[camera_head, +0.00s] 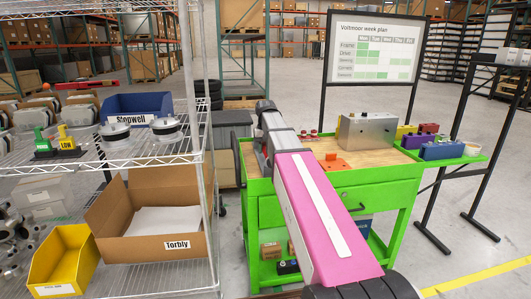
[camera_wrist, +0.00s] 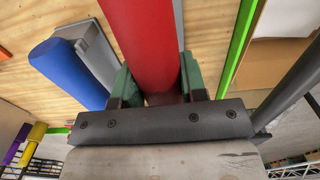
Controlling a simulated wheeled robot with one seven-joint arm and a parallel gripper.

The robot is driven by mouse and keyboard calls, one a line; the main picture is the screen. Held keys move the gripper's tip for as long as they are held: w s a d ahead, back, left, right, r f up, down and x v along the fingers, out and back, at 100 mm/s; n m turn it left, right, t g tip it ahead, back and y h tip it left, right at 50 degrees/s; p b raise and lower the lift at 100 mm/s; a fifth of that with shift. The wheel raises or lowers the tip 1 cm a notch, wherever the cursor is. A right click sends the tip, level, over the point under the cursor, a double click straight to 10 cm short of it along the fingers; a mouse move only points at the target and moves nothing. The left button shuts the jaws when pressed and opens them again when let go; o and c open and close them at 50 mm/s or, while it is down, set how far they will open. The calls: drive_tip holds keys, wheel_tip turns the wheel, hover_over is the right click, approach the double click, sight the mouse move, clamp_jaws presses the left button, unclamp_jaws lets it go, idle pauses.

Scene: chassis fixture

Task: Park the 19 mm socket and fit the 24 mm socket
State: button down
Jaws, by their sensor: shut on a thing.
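In the wrist view my gripper (camera_wrist: 157,76) has its two green fingers closed on a red cylinder (camera_wrist: 147,35), which looks like a handle. The far end of the red cylinder runs out of the top of the picture. A blue cylinder (camera_wrist: 68,75) lies beside a grey flat part (camera_wrist: 97,65) to the left, over the wooden top. In the head view my pink arm hides the gripper and part of the green cart (camera_head: 385,187). I cannot make out the 19 mm or the 24 mm socket for certain.
On the cart stand a grey metal box (camera_head: 367,132) and an orange piece (camera_head: 333,164). Purple and blue blocks (camera_head: 441,150) sit on its right shelf. A wire rack (camera_head: 150,155) with bins stands on the left. A week-plan board (camera_head: 373,48) rises behind the cart.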

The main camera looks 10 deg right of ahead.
drive_tip(key=shift+r, duration=2.45)
